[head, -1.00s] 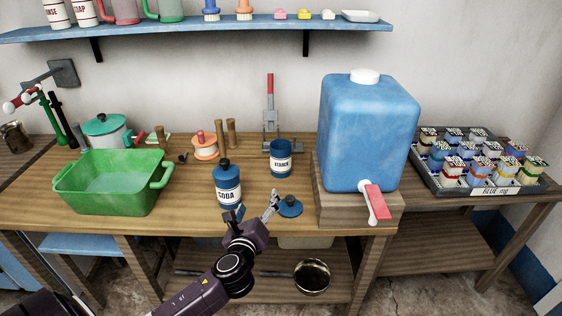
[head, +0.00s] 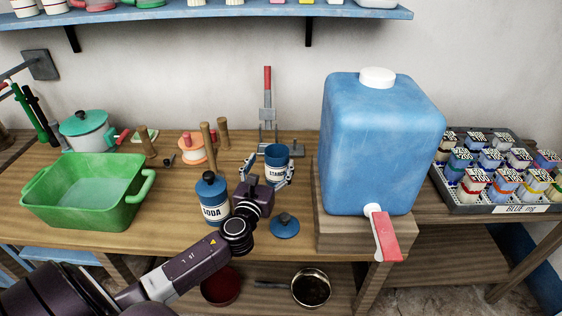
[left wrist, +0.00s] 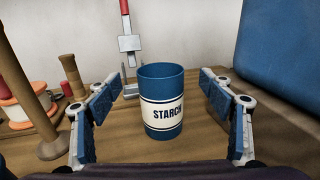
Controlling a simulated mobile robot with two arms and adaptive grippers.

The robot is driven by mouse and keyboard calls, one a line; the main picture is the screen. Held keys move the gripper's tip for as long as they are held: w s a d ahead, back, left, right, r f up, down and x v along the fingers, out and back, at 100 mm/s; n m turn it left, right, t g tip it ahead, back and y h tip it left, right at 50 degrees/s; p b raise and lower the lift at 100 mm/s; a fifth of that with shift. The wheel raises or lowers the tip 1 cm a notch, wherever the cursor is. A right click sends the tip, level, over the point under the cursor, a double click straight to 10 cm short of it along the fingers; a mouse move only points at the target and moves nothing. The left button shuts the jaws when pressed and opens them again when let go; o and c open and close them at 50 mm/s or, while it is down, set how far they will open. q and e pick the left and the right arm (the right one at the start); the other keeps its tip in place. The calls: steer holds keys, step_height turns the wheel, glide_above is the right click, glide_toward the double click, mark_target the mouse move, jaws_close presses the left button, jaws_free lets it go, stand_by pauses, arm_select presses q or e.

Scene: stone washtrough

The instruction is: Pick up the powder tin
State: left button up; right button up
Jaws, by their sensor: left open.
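A blue tin with a white STARCH label (head: 278,166) stands upright and lidless on the wooden table; it also shows in the left wrist view (left wrist: 162,115). My left gripper (head: 268,172) is open, with one finger on each side of this tin. In the left wrist view the fingers (left wrist: 160,95) show visible gaps to the tin on both sides. A lidded blue SODA tin (head: 212,203) stands to the left, close beside my gripper. A blue lid (head: 285,226) lies on the table in front of the STARCH tin. My right gripper is not in view.
A large blue water container (head: 375,145) on a wooden block (head: 335,230) stands close on the right. Wooden pegs (head: 205,145), an orange spool (head: 192,150) and a grey press with red handle (head: 267,105) stand behind. A green basin (head: 90,210) is at left.

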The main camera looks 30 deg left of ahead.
mark_target(274, 176)
arm_select(q)
steer(key=f+b, duration=0.1)
steer(key=f, duration=0.1)
steer(key=s+f+b, duration=0.1)
steer(key=f, duration=0.1)
steer(key=shift+d+f, duration=0.1)
steer(key=shift+f, duration=0.2)
step_height(274, 176, down, 3)
steer(key=shift+f+b, duration=0.1)
steer(key=shift+b, duration=0.6)
steer(key=shift+w+r, duration=0.25)
steer(key=shift+w, duration=0.3)
steer(key=shift+x, duration=0.85)
steer(key=x, duration=0.5)
steer(key=shift+f, duration=0.15)
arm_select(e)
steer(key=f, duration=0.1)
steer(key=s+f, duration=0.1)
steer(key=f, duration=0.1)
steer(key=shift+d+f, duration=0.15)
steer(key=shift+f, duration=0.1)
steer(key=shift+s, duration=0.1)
